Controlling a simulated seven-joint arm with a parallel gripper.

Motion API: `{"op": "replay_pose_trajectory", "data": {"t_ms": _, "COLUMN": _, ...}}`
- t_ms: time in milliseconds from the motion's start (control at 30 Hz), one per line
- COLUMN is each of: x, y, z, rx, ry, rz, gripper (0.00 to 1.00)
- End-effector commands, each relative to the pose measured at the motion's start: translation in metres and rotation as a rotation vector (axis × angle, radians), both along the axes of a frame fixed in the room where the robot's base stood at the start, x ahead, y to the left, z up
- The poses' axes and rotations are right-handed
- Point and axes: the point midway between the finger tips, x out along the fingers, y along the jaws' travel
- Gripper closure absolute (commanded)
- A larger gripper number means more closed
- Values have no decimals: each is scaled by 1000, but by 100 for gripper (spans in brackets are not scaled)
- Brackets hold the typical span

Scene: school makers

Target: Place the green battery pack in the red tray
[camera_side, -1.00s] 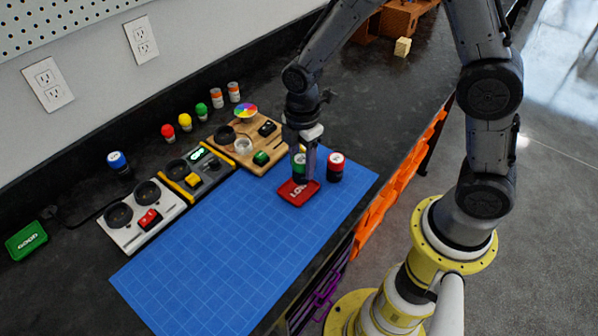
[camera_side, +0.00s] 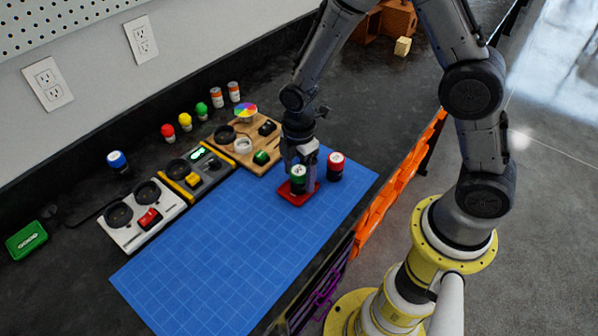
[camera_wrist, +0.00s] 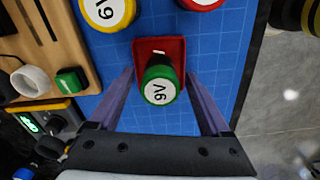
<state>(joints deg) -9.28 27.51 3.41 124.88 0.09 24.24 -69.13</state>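The green battery pack (camera_side: 298,184) stands upright on the red tray (camera_side: 311,189), which lies on the blue mat. In the wrist view the green battery pack (camera_wrist: 158,87), with its white 9V top, is over the near part of the red tray (camera_wrist: 179,48). My gripper (camera_side: 297,170) is around the pack in the side view and hides part of it. In the wrist view its two fingers (camera_wrist: 163,92) are spread wide, with a visible gap on each side of the pack.
A red battery pack (camera_side: 336,168) stands to the right of the tray. A yellow-rimmed pack (camera_wrist: 107,13) shows in the wrist view. Devices with dials and a wooden board (camera_side: 268,152) line the mat's far left. The front of the blue mat (camera_side: 215,260) is clear.

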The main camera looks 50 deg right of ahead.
Motion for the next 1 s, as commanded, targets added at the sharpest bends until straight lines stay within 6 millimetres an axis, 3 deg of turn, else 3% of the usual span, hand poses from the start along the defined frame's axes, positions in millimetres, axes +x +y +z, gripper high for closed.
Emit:
{"op": "replay_pose_trajectory", "data": {"t_ms": 367, "x": 1, "y": 0, "z": 6, "rx": 0, "ry": -3, "rz": 0, "gripper": 18}}
{"op": "replay_pose_trajectory", "data": {"t_ms": 800, "x": 1, "y": 0, "z": 88, "rx": 1, "ry": -6, "rz": 0, "gripper": 18}}
{"op": "replay_pose_trajectory", "data": {"t_ms": 1000, "x": 1, "y": 0, "z": 115, "rx": 0, "ry": -3, "rz": 0, "gripper": 18}}
